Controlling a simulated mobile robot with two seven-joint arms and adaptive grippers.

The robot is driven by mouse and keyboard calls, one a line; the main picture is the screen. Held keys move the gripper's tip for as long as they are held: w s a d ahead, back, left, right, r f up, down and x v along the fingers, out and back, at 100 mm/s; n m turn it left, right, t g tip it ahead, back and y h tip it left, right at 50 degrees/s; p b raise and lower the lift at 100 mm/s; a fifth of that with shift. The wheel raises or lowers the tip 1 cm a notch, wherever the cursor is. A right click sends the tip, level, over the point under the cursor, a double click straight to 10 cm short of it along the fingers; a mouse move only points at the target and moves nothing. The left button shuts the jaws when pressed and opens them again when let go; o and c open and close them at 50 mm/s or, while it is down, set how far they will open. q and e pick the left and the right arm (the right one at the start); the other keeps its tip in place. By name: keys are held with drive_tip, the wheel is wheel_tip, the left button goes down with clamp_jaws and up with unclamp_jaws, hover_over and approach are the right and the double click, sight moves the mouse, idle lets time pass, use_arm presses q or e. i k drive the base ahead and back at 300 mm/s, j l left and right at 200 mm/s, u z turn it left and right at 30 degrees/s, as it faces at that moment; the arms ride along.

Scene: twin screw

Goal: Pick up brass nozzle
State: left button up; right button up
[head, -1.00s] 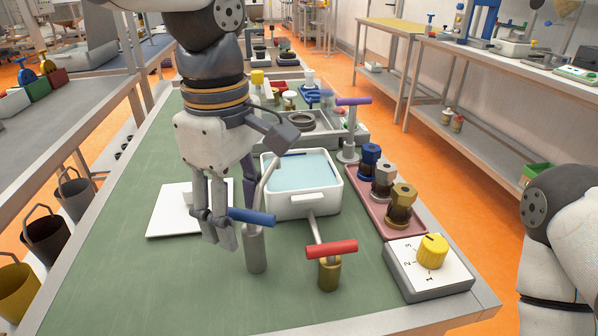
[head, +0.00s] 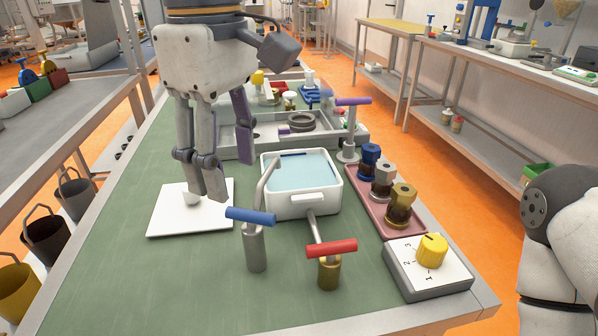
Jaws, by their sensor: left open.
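The likely brass nozzle (head: 402,205) is a brass-coloured fitting with a hex top and dark ribbed lower part. It stands upright at the near end of a pink tray (head: 413,234) on the right of the bench. My left gripper (head: 229,178) is open and empty, fingers pointing down. In the picture it is over the far side of a white plate and left of the white basin, well to the left of the nozzle. My right gripper is out of view; only part of my right arm shows at the right edge.
A silver fitting (head: 384,179) and a blue one (head: 369,160) share the tray. A water-filled basin (head: 318,207), blue-handled tool (head: 255,250), red-handled brass-based tool (head: 329,272) and yellow-knob dial box (head: 430,275) stand nearby. The white plate (head: 170,222) lies left. The bench's near left is clear.

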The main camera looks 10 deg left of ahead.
sight(398, 214)
drive_tip(key=k, duration=1)
